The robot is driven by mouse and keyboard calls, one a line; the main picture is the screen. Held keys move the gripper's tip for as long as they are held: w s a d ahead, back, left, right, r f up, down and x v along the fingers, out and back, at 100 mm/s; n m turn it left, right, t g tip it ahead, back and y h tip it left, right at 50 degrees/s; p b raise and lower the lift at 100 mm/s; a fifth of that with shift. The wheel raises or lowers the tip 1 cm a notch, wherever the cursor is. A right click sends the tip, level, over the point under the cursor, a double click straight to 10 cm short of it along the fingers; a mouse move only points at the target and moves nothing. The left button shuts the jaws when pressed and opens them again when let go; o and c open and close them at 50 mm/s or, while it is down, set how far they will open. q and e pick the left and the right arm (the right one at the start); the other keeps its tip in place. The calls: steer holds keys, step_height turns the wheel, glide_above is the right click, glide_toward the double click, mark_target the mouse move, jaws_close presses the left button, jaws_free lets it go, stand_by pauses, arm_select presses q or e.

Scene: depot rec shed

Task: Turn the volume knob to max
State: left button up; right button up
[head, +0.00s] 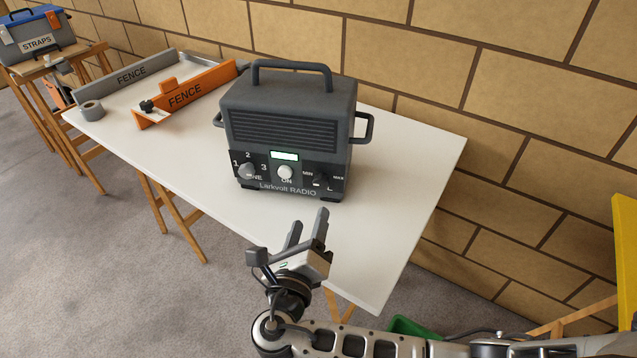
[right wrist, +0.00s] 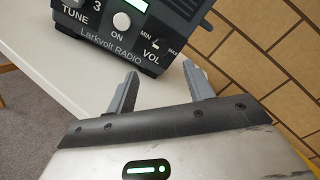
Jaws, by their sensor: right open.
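The dark grey radio (head: 290,130) stands upright on the white table, its front panel facing me. Its dark volume knob (head: 320,181) is at the lower right of the panel, between the MIN and MAX marks. The knob also shows in the right wrist view (right wrist: 158,45), above the VOL label; its pointer setting is too small to tell. My right gripper (head: 309,217) is open and empty in front of the radio, apart from the knob. In the right wrist view its fingertips (right wrist: 160,70) are spread below the knob. My left gripper is not in view.
A round pale ON button (head: 286,172) and a grey tune knob (head: 246,170) sit left of the volume knob. The white table (head: 400,180) is clear right of the radio. A brick wall stands behind.

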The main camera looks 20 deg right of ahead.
mark_target(320, 185)
steer(key=x, duration=1)
steer(key=shift+w+d, duration=0.2)
steer(key=c, duration=1)
